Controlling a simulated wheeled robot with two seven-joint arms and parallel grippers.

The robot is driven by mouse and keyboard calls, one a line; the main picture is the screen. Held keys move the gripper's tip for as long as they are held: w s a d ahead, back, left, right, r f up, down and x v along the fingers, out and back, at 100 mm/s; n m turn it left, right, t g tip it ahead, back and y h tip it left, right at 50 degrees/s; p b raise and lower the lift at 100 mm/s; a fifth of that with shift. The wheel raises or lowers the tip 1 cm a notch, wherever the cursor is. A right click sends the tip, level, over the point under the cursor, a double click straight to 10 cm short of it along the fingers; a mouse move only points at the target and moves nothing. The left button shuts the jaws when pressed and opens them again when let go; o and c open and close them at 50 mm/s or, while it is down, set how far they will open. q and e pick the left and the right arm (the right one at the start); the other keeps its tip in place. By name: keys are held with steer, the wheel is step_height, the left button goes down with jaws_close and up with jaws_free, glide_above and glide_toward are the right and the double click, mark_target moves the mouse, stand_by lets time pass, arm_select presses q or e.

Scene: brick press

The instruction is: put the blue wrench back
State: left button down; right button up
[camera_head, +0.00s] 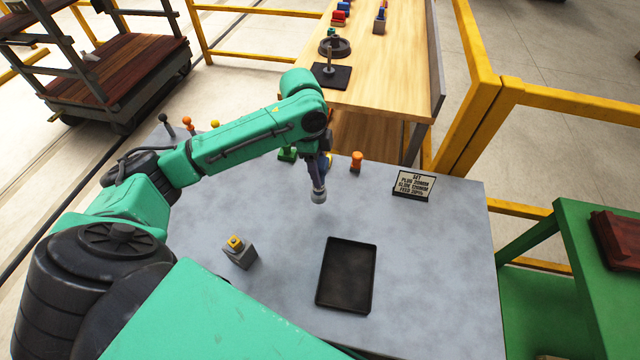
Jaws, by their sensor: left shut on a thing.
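My left gripper (318,166) hangs from the teal arm over the far middle of the grey table (440,260). It is shut on a slim dark blue piece with a grey rounded lower end, which I take to be the blue wrench (318,192). The wrench points down, and its upper part is hidden by the gripper. I cannot tell whether its lower end touches the table. An empty black tray (346,275) lies nearer, below and right of the gripper. My right gripper is not in view.
A grey block with a yellow top (240,253) stands left of the tray. A wooden bench (385,75) is beyond, a green table (580,230) at right. The table's right side is clear.

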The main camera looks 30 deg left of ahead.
arm_select(q)
steer(key=f, duration=0.6)
steer(key=shift+w+f+p, duration=0.15)
steer(key=shift+w+p, duration=0.15)
steer(key=shift+f, duration=0.3)
steer(key=shift+c, duration=1.3)
jaws_free()
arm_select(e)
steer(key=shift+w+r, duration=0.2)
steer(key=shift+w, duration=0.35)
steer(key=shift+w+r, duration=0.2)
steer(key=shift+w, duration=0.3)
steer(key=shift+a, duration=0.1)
arm_select(q)
steer(key=r, duration=0.4)
steer(key=a+r+b, duration=0.1)
steer(key=r, duration=0.7)
steer(key=shift+s+a, duration=0.25)
steer(key=shift+a, duration=0.1)
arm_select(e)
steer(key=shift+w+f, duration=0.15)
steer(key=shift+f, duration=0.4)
